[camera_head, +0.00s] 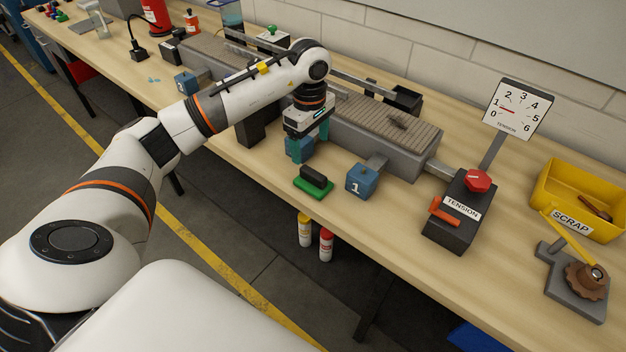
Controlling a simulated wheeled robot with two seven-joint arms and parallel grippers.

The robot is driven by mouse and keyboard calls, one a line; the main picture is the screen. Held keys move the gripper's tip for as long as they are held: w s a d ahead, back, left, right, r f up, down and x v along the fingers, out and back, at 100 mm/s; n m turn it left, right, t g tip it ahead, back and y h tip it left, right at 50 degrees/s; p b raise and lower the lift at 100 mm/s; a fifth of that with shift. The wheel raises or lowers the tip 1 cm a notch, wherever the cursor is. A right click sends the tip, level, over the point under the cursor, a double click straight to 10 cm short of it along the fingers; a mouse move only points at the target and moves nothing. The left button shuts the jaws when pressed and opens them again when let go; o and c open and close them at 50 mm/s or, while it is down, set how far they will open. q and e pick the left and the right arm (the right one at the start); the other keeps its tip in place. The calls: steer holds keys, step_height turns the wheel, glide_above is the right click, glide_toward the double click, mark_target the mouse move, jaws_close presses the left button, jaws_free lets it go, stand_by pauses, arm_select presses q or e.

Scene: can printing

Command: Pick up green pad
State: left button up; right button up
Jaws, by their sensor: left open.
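The green pad (314,188) lies on the wooden bench near its front edge, with a black block-like grip (314,175) on top. My left gripper (308,156) points down just behind and above the pad, with teal fingers. It is open, and the pad is not between its fingers. My right gripper is not in view.
A blue block marked 1 (361,181) stands just right of the pad. The grey conveyor (378,131) runs behind. A tension box (458,212) with a red knob, a dial (515,108) and a yellow scrap bin (582,200) stand to the right. Bench in front of the conveyor is partly clear.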

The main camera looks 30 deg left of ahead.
mark_target(313, 173)
arm_select(q)
step_height(313, 173, down, 6)
steer(key=shift+f+p, duration=0.1)
steer(key=shift+p, duration=0.8)
steer(key=f, duration=0.1)
steer(key=f+p, duration=0.1)
steer(key=f, duration=0.1)
steer(key=f+p, duration=0.1)
steer(key=shift+w+d+f, duration=0.15)
steer(key=shift+d+f, duration=0.15)
steer(key=shift+f, duration=0.4)
steer(key=shift+c, duration=0.6)
steer(key=c, duration=1)
steer(key=shift+o, duration=0.2)
steer(key=shift+r, duration=0.1)
step_height(313, 173, up, 9)
steer(key=shift+w+r+b, duration=0.1)
steer(key=shift+b, duration=1.15)
steer(key=shift+r, duration=0.35)
